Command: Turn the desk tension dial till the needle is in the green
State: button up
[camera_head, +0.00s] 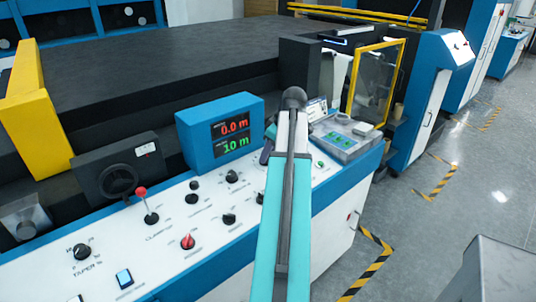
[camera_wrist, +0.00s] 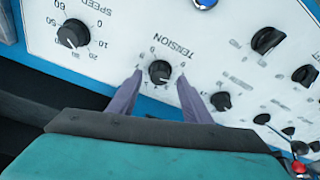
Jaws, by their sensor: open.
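The tension dial (camera_wrist: 160,72) is a small black knob beside the printed word TENSION on the white desk panel (camera_wrist: 225,55). My gripper (camera_wrist: 160,82) is open in the wrist view, one fingertip on each side of the dial. The dial sits between the fingertips; I cannot tell whether either touches it. In the head view my own arm covers part of the desk (camera_head: 330,225), and I cannot make out the tension dial there. No needle or green band is readable in either view.
A larger speed dial (camera_wrist: 73,33) is at upper left in the wrist view, and another black knob (camera_wrist: 221,101) is close right of my gripper. A red-ball lever (camera_head: 141,192) rises from the desk. A blue display box (camera_head: 220,130) shows 0.0 m and 10 m.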

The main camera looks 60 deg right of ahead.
jog(key=shift+x, duration=1.1)
jog(key=shift+c, duration=0.6)
